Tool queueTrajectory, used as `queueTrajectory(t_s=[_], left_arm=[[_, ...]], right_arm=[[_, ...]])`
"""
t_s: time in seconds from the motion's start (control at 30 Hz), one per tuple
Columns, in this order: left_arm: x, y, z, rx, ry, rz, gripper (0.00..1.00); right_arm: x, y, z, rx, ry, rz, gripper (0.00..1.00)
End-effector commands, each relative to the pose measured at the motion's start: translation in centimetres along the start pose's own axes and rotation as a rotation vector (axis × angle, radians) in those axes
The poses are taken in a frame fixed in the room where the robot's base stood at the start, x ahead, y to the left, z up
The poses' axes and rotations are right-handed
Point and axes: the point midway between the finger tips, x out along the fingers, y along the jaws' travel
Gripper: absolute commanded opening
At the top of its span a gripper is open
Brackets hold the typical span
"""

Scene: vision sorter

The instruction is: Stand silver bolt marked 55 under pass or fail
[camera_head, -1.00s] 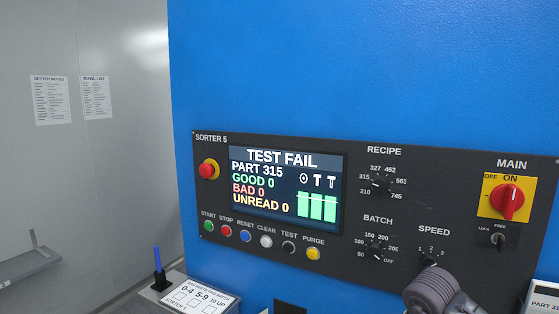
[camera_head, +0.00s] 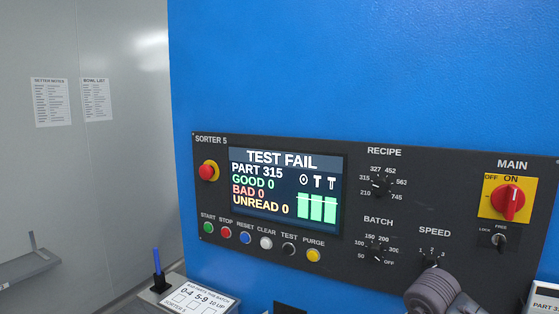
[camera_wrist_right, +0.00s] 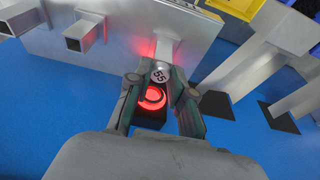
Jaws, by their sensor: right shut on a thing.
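In the right wrist view, a silver bolt (camera_wrist_right: 161,72) shows its round head marked 55 between the fingers of my right gripper (camera_wrist_right: 160,82). The gripper is shut on it. A red glowing ring (camera_wrist_right: 150,97) on a black block shows between the fingers, next to the bolt head; I cannot tell whether they touch. The bolt's shank is hidden. In the head view, the sorter's screen (camera_head: 287,190) reads TEST FAIL, part 315, with good, bad and unread at 0. No pass or fail label shows in the wrist view. My left gripper is not in view.
Square metal chutes (camera_wrist_right: 82,38) stick out near the gripper in the wrist view, with grey posts at right. The black control panel (camera_head: 405,225) carries buttons and dials on the blue cabinet (camera_head: 360,70). A card (camera_head: 197,295) and blue pen (camera_head: 156,262) are at lower left.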

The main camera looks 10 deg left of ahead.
Motion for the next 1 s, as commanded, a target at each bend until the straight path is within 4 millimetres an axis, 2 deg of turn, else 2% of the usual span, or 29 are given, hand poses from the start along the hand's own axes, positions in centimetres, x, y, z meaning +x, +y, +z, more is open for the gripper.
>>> queueTrajectory(t_s=[1.0], left_arm=[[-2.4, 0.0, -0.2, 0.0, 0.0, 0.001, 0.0]], right_arm=[[-5.0, 0.0, -1.3, 0.0, 0.001, 0.001, 0.0]])
